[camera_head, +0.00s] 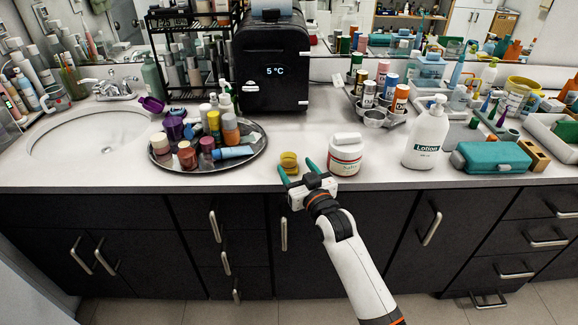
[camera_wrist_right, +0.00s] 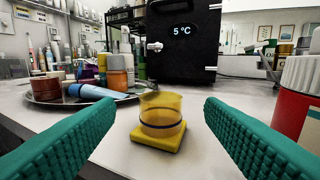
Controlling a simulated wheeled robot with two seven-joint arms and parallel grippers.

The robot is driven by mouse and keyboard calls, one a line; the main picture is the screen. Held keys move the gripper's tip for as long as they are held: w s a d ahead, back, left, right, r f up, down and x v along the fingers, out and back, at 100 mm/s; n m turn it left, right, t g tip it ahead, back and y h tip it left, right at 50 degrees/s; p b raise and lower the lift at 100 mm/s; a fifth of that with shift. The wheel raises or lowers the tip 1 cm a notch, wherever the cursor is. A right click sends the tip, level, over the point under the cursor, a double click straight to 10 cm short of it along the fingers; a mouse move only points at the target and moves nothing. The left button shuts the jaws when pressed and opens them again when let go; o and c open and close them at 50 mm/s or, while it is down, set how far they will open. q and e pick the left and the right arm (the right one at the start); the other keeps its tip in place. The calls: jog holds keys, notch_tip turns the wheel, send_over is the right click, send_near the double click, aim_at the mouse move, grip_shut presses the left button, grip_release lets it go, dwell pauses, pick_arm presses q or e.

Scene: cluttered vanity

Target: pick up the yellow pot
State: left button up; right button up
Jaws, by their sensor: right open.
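The yellow pot (camera_head: 289,160) is a small translucent yellow cup with a dark band, upright on a square yellow base. It stands near the counter's front edge, and also shows in the right wrist view (camera_wrist_right: 161,115). My right gripper (camera_head: 299,169) is open, its green fingers pointing at the pot from the front. In the right wrist view the fingers (camera_wrist_right: 160,140) lie to either side of the pot, apart from it, with the pot a little beyond the tips. My left gripper is not in view.
A round dark tray (camera_head: 208,167) with several bottles stands to the left. A white jar with a red label (camera_head: 345,155) stands close on the right, with a lotion bottle (camera_head: 427,135) farther right. A black box (camera_head: 272,65) stands behind. Bare counter lies around the pot.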

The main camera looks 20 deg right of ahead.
aim_at(286, 153)
jog(key=shift+w+a, duration=0.2)
jog(key=shift+w, duration=0.9)
jog(key=shift+w+a, duration=0.15)
jog(key=shift+w, duration=2.6)
jog(key=c, duration=1.1)
